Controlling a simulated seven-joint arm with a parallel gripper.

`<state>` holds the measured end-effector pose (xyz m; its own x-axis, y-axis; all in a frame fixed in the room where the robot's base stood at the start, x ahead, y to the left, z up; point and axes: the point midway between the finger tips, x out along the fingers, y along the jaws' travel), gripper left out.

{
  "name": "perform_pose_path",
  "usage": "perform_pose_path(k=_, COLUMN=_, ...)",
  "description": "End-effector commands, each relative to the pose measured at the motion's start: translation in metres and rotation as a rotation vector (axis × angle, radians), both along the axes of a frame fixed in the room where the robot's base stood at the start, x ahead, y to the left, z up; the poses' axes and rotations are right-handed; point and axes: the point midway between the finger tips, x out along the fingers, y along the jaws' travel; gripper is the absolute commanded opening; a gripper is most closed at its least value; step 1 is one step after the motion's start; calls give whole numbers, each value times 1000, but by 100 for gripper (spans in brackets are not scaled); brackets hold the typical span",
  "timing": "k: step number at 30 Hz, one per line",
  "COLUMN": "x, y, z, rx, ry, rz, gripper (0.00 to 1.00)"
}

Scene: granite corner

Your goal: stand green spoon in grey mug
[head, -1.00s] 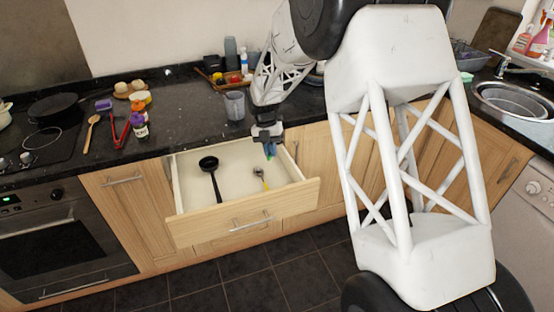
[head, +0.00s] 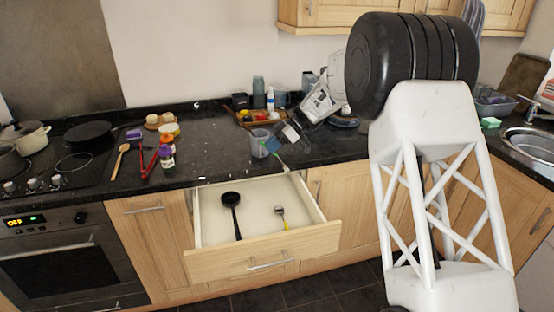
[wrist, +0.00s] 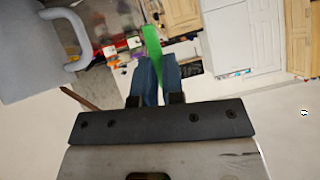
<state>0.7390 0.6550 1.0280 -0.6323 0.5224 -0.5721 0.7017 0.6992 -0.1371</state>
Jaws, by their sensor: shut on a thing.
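The green spoon (wrist: 152,42) is held between the blue fingers of my gripper (wrist: 155,78); in the wrist view its green part sticks out beyond the fingertips. In the head view my gripper (head: 273,147) is by the counter's front edge, just right of the grey mug (head: 259,143). A small green and pale part of the spoon shows below the fingers, over the rear of the drawer. The mug stands upright on the dark counter near its front edge. I cannot tell whether the gripper touches it; the inside of the mug is unclear.
The open drawer (head: 262,258) below holds a black ladle (head: 232,201) and a yellow-handled spoon (head: 281,213). A wooden tray (head: 250,121) with bottles and jars stands behind the mug.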

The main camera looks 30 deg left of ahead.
Motion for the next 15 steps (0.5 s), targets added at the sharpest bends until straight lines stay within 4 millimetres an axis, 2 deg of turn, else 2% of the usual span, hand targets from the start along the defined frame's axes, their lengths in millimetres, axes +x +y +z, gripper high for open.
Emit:
perform_pose_path(k=11, x=26, y=39, z=64, rx=223, ry=115, rz=-321, gripper=0)
perform_pose_path(k=15, x=39, y=53, z=95, rx=320, ry=143, rz=-428, gripper=0)
